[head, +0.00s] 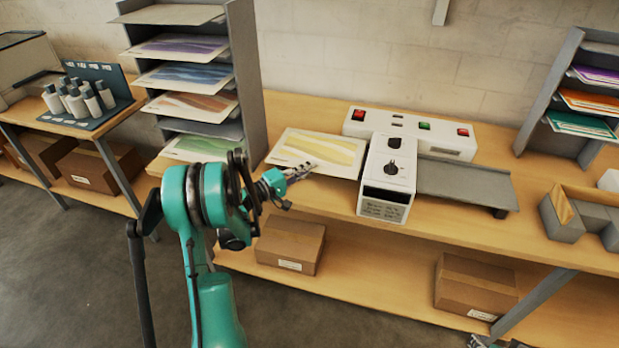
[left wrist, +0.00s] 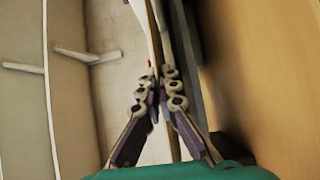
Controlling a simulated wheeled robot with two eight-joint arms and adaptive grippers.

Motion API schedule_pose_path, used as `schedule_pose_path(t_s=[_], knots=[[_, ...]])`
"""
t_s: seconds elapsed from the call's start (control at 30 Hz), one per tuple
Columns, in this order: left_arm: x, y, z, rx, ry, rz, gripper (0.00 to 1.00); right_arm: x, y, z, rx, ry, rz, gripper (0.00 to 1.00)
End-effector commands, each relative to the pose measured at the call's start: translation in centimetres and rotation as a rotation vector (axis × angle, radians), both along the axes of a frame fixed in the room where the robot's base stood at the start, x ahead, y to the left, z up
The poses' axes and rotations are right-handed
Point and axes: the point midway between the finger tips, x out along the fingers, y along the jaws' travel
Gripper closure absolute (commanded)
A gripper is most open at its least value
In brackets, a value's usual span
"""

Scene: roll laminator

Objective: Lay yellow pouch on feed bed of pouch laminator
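The yellow pouch (head: 335,148), a pale sheet with a yellow band, is level just left of the white pouch laminator (head: 388,178). My left gripper (head: 303,171) is at the pouch's near edge. In the left wrist view, the left gripper's fingers (left wrist: 160,88) are shut on the thin pouch (left wrist: 154,38), seen edge-on. A grey bed (head: 465,183) extends from the laminator's right side. The area under the pouch is hidden, so I cannot tell whether it touches a bed there. A small dark part of my right gripper (head: 492,342) shows at the bottom edge.
A grey rack (head: 245,70) with several colored pouches stands left of the yellow pouch. Another rack (head: 550,85) and a grey block holder (head: 565,215) stand at right. Cardboard boxes (head: 290,245) sit on the lower shelf. The bench front before the laminator is clear.

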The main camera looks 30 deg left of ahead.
Motion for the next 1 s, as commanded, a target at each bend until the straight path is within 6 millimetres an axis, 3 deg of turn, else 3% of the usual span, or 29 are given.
schedule_pose_path(t_s=[0.2, 0.57, 0.7, 1.0], knots=[[0.0, 0.0, -3.2, 0.000, 0.000, 0.000, 1.00, 0.0, 0.0, -1.3, 0.000, 0.000, 0.000, 0.60], [0.0, 0.0, -3.5, 0.000, 0.000, 0.000, 1.00, 0.0, 0.0, -1.6, 0.000, 0.000, 0.000, 0.60], [0.0, 0.0, -3.4, 0.000, 0.000, 0.000, 0.74, 0.0, 0.0, -1.5, 0.000, 0.000, 0.000, 0.60], [0.0, 0.0, -3.3, 0.000, 0.000, 0.000, 0.74, 0.0, 0.0, -1.4, 0.000, 0.000, 0.000, 0.60]])
